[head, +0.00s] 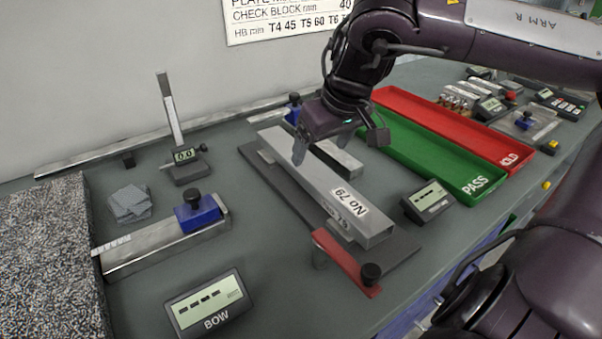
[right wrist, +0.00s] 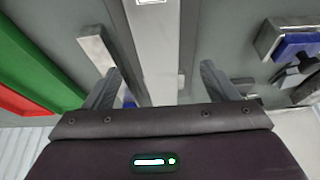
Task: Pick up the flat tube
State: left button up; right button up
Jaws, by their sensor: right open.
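The flat tube (head: 328,187) is a long grey rectangular bar with a white "No 79" label. It lies on a dark base plate (head: 398,250) in the middle of the table. My right gripper (head: 340,146) is open over the far part of the tube, one finger towards each side. In the right wrist view the tube (right wrist: 155,45) runs between the spread fingers of the gripper (right wrist: 163,80), with a gap on both sides. My left gripper is not in view.
A green PASS tray (head: 470,187) and a red HOLD tray (head: 513,158) lie to the right. A small display (head: 428,200) stands beside the tube. A steel bar with a blue block (head: 198,212) and a BOW display (head: 208,303) are left.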

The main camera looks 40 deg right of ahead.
aim_at(314, 169)
jog(key=x, duration=0.7)
jog(key=shift+s+d+f, duration=0.15)
jog(key=shift+s+f, duration=0.05)
jog(key=shift+c, duration=0.4)
jog(key=shift+r, duration=0.1)
jog(key=c, duration=1.4)
